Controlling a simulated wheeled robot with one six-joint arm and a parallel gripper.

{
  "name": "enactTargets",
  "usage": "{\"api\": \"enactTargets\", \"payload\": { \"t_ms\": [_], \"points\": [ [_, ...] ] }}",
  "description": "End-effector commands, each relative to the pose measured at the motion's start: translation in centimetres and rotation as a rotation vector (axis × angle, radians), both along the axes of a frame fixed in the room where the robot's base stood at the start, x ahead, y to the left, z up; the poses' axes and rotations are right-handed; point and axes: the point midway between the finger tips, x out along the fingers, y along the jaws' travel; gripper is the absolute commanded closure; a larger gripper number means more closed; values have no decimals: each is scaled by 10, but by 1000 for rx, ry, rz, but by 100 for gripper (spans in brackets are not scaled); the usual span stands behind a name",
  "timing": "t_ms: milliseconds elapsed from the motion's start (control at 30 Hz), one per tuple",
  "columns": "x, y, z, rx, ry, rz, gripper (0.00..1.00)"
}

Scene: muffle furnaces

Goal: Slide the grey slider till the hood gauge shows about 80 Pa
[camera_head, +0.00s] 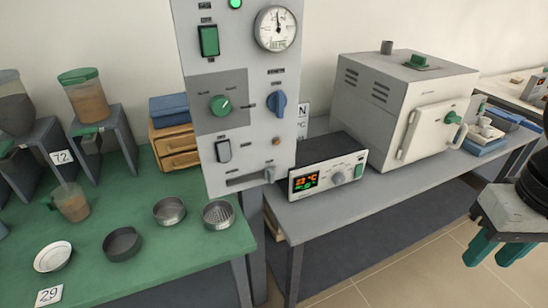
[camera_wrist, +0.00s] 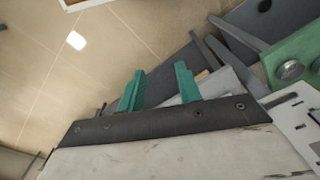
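The grey slider (camera_head: 269,174) sits at the right end of a dark horizontal slot (camera_head: 246,181) at the bottom of the upright grey control panel (camera_head: 235,160). The round hood gauge (camera_head: 276,28) is at the panel's top right; its needle points roughly upward, but the reading is too small to tell. My gripper (camera_head: 492,250) is at the right edge of the head view, over the floor and far from the slider. In the wrist view its two green fingers (camera_wrist: 160,90) are apart with nothing between them.
The panel also has a green rocker switch (camera_head: 209,41), a green knob (camera_head: 220,105) and a blue knob (camera_head: 277,103). A controller box (camera_head: 327,165) and a white furnace (camera_head: 400,105) stand on the grey bench. A green table (camera_head: 180,240) holds dishes and sieves. Floor before the bench is clear.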

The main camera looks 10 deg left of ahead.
Motion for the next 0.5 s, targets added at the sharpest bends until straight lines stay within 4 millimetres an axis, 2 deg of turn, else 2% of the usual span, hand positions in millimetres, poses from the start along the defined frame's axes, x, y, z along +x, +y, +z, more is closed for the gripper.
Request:
{"api": "enactTargets", "payload": {
  "t_ms": [133, 200, 367, 500],
  "points": [
    [11, 20, -32, -13, 150, 90, 65],
    [25, 32, -50, -16, 177, 132, 65],
    [63, 66, -100, -12, 149, 220, 65],
    [98, 103, -149, 5, 65, 290, 65]
  ]
}}
